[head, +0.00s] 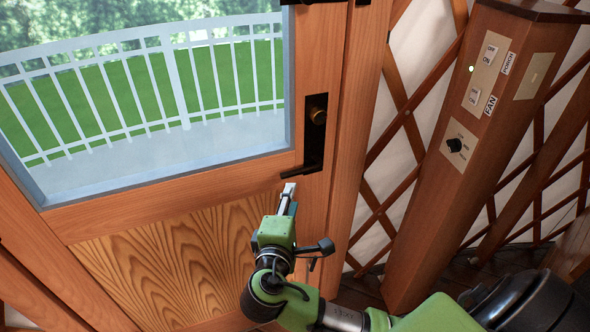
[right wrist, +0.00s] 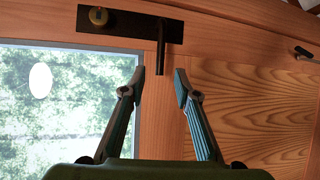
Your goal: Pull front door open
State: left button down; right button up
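The wooden front door (head: 180,240) has a large window and looks shut in its frame. Its black handle plate (head: 316,125) carries a brass lock and a lever (head: 296,172) pointing left. My right gripper (head: 288,190) is just below the lever in the head view. In the right wrist view the right gripper (right wrist: 160,77) is open, with one finger on each side of the line of the lever (right wrist: 161,57). The lever's free end is close to the gap between the fingertips; nothing is gripped. My left gripper is not in view.
A wooden post (head: 470,150) with PORCH and FAN switches and a black knob stands right of the door. Lattice wall (head: 400,110) fills the space between them. A white railing (head: 170,80) and grass show through the window.

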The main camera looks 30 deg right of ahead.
aim_at(299, 173)
jog(key=p+x, duration=0.2)
jog(key=x, duration=1.1)
jog(key=shift+s+d+r+p, duration=0.1)
jog(key=shift+p, duration=0.2)
jog(key=shift+w+d, duration=0.25)
jog(key=shift+w, duration=0.05)
grip_shut()
